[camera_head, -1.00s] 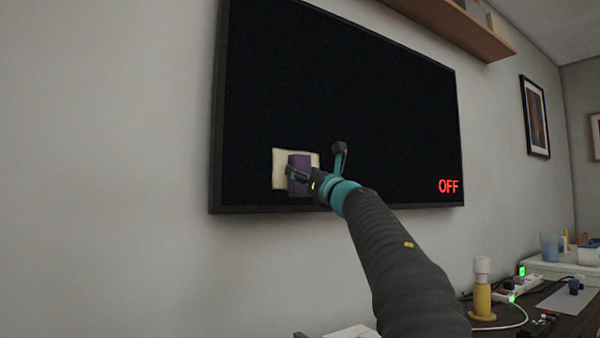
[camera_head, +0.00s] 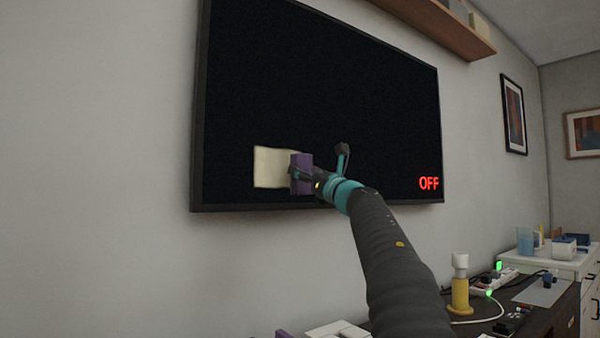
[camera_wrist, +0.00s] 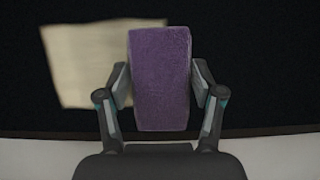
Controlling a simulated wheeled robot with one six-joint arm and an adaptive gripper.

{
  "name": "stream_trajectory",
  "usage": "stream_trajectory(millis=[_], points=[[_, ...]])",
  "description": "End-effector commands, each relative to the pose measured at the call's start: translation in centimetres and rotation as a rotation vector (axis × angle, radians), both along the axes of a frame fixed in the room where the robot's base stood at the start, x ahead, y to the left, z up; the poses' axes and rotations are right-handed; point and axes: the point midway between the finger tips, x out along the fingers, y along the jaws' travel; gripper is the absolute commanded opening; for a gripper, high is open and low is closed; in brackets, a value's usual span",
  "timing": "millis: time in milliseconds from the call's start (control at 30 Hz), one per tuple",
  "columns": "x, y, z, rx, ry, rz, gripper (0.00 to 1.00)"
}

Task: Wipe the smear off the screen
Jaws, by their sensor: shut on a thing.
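The wall screen (camera_head: 330,95) is black, with red "OFF" letters at its lower right. A cream smear (camera_head: 270,167) lies on its lower left part, and it also shows in the wrist view (camera_wrist: 82,62). My gripper (camera_head: 308,174) is shut on a purple cloth block (camera_wrist: 161,85), held upright between the two fingers. In the head view the purple block (camera_head: 301,173) covers the right end of the smear. In the wrist view the block overlaps the smear's right side. I cannot tell whether the block touches the screen.
A wooden shelf (camera_head: 440,22) is above the screen. Below right, a dark desk (camera_head: 545,312) holds a yellow-and-white bottle-like object (camera_head: 460,285), power strips and cables. Framed pictures hang at the right. The wall left of the screen is bare.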

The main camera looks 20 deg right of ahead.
Motion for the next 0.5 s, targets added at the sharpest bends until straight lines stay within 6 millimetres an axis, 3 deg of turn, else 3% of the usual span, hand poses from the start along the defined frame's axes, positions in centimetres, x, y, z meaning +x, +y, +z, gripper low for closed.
stream_trajectory(millis=[300,500], points=[[0.33,-0.95,-0.29,0.001,0.004,0.0,0.39],[0.11,-0.38,-0.31,0.001,0.003,0.001,0.39]])
